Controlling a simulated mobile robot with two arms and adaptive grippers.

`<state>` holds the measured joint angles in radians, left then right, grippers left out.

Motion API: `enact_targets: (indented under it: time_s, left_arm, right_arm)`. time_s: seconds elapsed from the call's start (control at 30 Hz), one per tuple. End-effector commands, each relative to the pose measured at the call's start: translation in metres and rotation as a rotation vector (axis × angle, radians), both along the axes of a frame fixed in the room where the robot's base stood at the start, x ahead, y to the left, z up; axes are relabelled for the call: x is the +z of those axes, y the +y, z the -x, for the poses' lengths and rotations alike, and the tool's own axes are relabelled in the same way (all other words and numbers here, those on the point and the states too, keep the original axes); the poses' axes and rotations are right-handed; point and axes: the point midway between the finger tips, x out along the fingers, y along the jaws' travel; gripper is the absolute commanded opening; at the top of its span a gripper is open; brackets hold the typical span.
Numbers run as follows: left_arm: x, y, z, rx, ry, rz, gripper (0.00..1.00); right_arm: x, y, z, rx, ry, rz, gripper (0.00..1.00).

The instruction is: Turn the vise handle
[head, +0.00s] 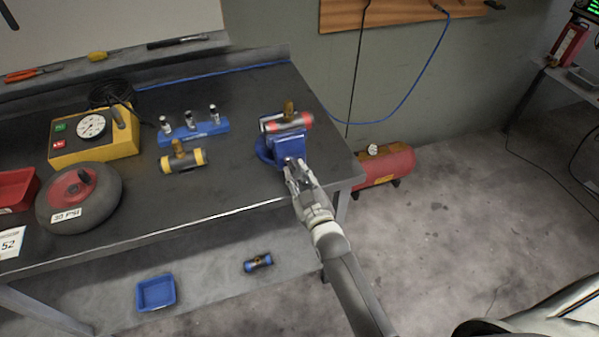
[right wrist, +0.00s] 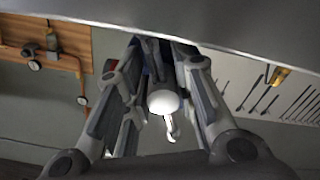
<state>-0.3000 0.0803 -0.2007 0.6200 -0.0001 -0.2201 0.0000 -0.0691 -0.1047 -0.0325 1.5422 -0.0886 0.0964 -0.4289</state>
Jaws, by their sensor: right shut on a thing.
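A blue vise (head: 285,147) is mounted near the right front corner of the dark workbench (head: 235,170). A cylinder with red bands (head: 288,122) and a brass fitting on top sits at the vise's jaws. My right gripper (head: 292,170) reaches the front of the vise from below right. In the right wrist view, its fingers (right wrist: 160,85) are closed around a part of the vise handle (right wrist: 163,103), with a pale rounded knob showing between them. Most of the handle is hidden by the fingers. My left gripper is in neither view.
A blue rack (head: 195,133), a yellow-banded cylinder (head: 183,160), a yellow gauge box (head: 95,138) and a wheel (head: 80,200) stand left on the bench. A blue tray (head: 156,292) lies on the lower shelf. A red tank (head: 385,166) is on the floor, right of the bench.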

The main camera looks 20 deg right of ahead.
Motion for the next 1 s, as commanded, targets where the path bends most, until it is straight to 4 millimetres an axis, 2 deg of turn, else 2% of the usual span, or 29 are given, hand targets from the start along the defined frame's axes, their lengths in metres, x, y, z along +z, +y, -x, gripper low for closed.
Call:
enact_targets:
  time_s: [0.5, 1.0]
  left_arm:
    - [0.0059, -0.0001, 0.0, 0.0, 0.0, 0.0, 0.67]
    - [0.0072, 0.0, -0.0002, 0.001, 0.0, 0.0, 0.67]
  right_arm:
    - [-0.0069, 0.0064, 0.0025, 0.0, 0.028, -0.427, 0.01]
    - [-0.0083, 0.0085, 0.0032, -0.002, 0.035, -0.582, 0.01]
